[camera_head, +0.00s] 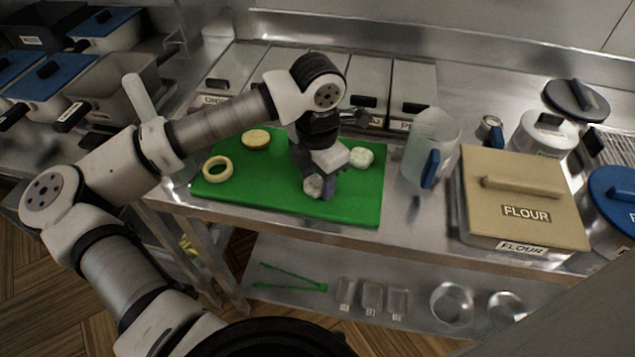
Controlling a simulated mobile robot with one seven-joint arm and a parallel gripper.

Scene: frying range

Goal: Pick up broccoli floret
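A pale, lumpy floret (313,187) is on the green cutting board (355,204), near its front middle. My gripper (320,186) points down at it, with a dark finger close against its right side. The gripper and wrist partly hide this floret, and I cannot tell whether the fingers grip it or stand around it. A second pale floret (361,157) lies on the board to the right of my gripper, apart from it. Both look whitish rather than green.
A pale ring (208,172) and a tan round piece (256,138) lie on the board's left side. Lidded metal bins (368,78) stand behind. A clear jug (419,155) and a flour box (560,205) stand right. Green tongs (290,280) lie on the lower shelf.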

